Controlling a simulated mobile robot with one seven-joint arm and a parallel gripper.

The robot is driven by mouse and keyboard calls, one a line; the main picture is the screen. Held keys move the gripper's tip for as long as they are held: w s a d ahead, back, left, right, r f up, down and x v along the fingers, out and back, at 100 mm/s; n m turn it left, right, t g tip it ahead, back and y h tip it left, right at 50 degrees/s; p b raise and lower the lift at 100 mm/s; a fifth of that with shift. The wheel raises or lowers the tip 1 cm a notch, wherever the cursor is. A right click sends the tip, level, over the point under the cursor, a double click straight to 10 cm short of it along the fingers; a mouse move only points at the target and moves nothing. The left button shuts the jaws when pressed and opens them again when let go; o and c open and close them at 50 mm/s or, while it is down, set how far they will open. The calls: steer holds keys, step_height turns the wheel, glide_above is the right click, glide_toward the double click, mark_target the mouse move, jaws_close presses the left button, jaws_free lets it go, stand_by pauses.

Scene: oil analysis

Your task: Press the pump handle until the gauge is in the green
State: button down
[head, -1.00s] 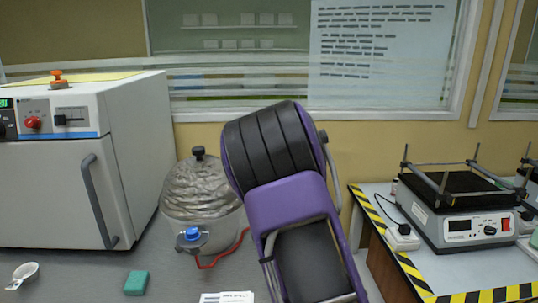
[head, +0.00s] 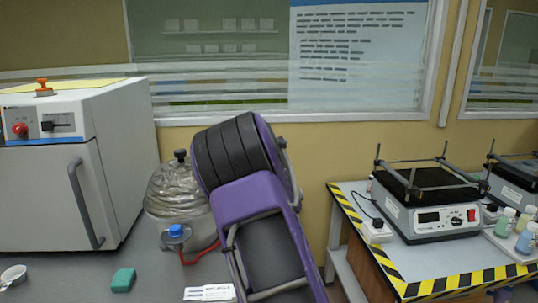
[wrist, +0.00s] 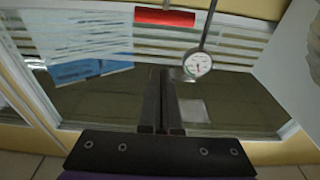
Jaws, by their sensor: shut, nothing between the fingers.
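In the wrist view, a red bar-like handle (wrist: 165,17), apparently the pump handle, lies across the top. A round white-faced gauge (wrist: 197,65) hangs on a thin grey stem just right of my gripper (wrist: 160,72). Its face is too small to tell which zone the needle points to. My gripper's dark fingers are together and empty, apart from the handle in the picture. In the head view my purple arm fills the middle, and the handle, gauge and gripper cannot be made out.
Left of my arm stands a metallic pot (head: 180,195) with a blue cap and red tube. A white oven-like cabinet (head: 75,180) stands at left. A green block (head: 123,280) and white paper (head: 210,292) lie in front. A shaker (head: 430,210) stands on the right table.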

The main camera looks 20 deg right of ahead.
steer(key=w, duration=0.3)
steer(key=w+d+f, duration=0.1)
steer(key=w, duration=0.1)
steer(key=w+d, duration=0.1)
steer(key=w, duration=0.2)
steer(key=shift+w+d+f, duration=0.2)
steer(key=shift+w+f, duration=0.15)
steer(key=shift+s+f, duration=0.1)
steer(key=shift+f, duration=0.35)
steer(key=shift+f+b, duration=1.5)
steer(key=shift+f, duration=0.5)
